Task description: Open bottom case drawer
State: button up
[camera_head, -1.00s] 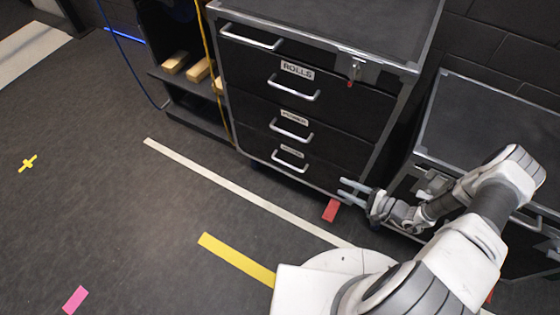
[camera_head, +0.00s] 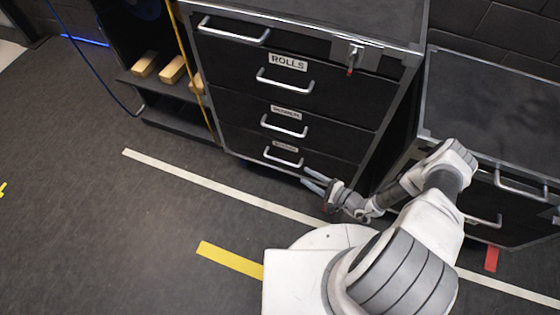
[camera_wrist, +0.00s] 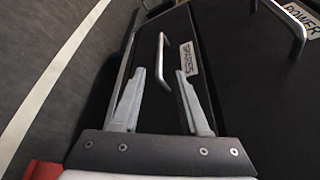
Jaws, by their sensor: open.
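The black case with metal edges stands against the wall, and its bottom drawer (camera_head: 262,150) is shut. The bottom drawer's silver handle (camera_head: 283,158) is the lowest of several on the front. In the wrist view the handle (camera_wrist: 158,62) shows ahead of and between the fingertips, next to a label reading SPARES (camera_wrist: 189,64). My gripper (camera_head: 311,179) is open and empty, low and to the right of the handle. It also shows in the wrist view (camera_wrist: 160,76), with its fingers apart and the drawer front beyond them.
A drawer labelled ROLLS (camera_head: 288,62) and a middle drawer handle (camera_head: 284,127) sit above. A second dark case (camera_head: 500,110) stands on the right, close to my arm. A shelf with wooden blocks (camera_head: 172,69) is on the left. Floor in front is clear, with tape strips.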

aim_at(281, 161)
jog(key=b+x, duration=0.3)
jog(key=x, duration=1)
jog(key=shift+w+a+f, duration=0.1)
jog(key=shift+a+f, duration=0.05)
jog(key=shift+a, duration=0.05)
jog(key=shift+c, duration=0.3)
grip_shut()
dwell(0.5)
